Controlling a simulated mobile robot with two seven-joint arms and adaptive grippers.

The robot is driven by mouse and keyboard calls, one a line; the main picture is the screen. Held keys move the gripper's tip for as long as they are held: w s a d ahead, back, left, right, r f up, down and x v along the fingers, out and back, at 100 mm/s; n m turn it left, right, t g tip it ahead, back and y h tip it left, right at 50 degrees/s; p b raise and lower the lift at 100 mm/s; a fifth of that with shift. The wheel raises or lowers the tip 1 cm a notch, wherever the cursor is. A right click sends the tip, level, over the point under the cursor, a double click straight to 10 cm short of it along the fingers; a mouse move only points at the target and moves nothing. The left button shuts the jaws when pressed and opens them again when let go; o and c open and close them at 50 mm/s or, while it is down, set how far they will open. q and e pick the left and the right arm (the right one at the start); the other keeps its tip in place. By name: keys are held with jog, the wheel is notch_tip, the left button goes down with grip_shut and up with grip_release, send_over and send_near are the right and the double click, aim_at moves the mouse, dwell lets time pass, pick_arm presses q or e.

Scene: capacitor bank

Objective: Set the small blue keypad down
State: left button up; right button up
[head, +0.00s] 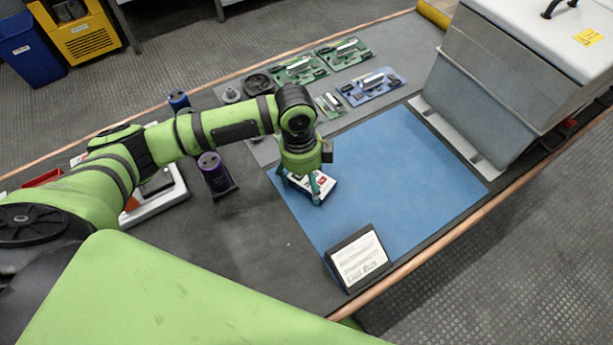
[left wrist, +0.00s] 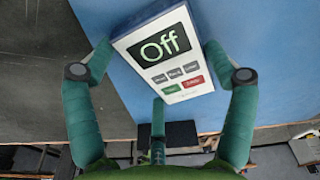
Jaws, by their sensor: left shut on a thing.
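The small keypad (head: 325,184) has a white face, blue sides, a dark screen reading "Off" and grey, green and red buttons. It also shows in the left wrist view (left wrist: 163,68). My left gripper (head: 303,189) is shut on it, with green fingers at its left and right sides and a third finger below. The keypad is over the left part of the blue mat (head: 415,165). I cannot tell whether it touches the mat. My right gripper is not in view.
A tilted sign (head: 360,260) stands at the mat's near edge. Circuit boards (head: 371,85) lie behind the mat, and a large grey metal box (head: 500,85) stands to its right. A purple cylinder part (head: 215,172) stands left. The mat's middle and right are clear.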

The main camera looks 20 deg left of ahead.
aim_at(302, 178)
pick_arm(q)
jog(key=o, duration=1)
jog(key=shift+f, duration=0.1)
jog(key=shift+o, duration=0.2)
notch_tip(302, 178, up, 12)
jog(key=a, duration=0.1)
jog(key=shift+w+a, duration=0.15)
jog(key=shift+w, duration=0.05)
